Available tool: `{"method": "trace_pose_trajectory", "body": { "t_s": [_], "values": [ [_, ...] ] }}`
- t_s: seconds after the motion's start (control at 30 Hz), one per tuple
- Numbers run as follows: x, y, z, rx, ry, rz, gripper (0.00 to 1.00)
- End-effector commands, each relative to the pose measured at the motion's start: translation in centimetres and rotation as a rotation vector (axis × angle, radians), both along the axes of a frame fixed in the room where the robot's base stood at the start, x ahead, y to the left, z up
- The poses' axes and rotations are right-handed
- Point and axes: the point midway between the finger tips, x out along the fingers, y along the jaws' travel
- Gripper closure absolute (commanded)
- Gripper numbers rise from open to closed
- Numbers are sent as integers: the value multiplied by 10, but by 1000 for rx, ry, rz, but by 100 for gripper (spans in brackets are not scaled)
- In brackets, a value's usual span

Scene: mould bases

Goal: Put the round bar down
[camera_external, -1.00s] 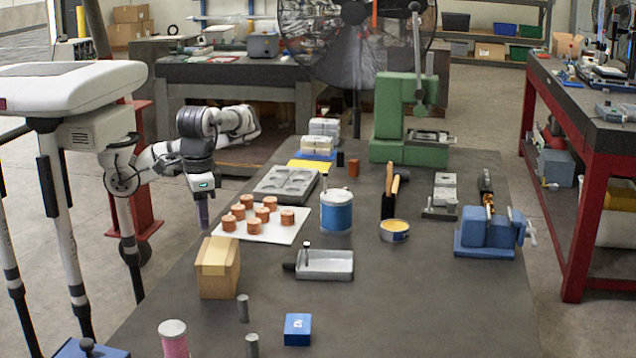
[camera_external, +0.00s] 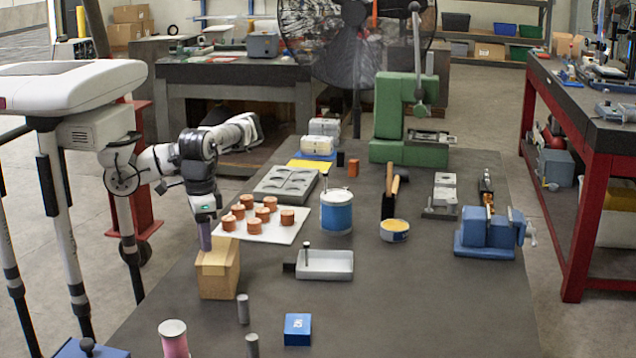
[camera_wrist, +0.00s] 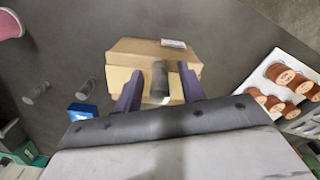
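The round bar (camera_wrist: 159,80) is a dark grey cylinder with a lighter end. In the wrist view it stands between the two purple fingers of my gripper (camera_wrist: 160,84), with a gap visible on each side. My gripper looks open around it. Behind the bar is the tan cardboard box (camera_wrist: 137,52). In the external view my gripper (camera_external: 206,238) points down right at the top of the box (camera_external: 218,279). The bar is hidden there, and I cannot tell whether it touches the box.
Two similar grey bars (camera_external: 243,308) (camera_external: 252,345) stand on the dark table by a blue box (camera_external: 297,329) and a pink-sided jar (camera_external: 173,339). The front right tabletop is clear.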

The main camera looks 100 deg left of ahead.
Motion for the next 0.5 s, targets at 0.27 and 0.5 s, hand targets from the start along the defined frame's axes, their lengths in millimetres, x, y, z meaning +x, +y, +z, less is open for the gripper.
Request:
{"method": "trace_pose_trajectory", "body": {
  "t_s": [0.27,0.5],
  "values": [
    [0,0,2,0,0,0,60],
    [1,0,33,-1,-3,1,60]
  ]
}}
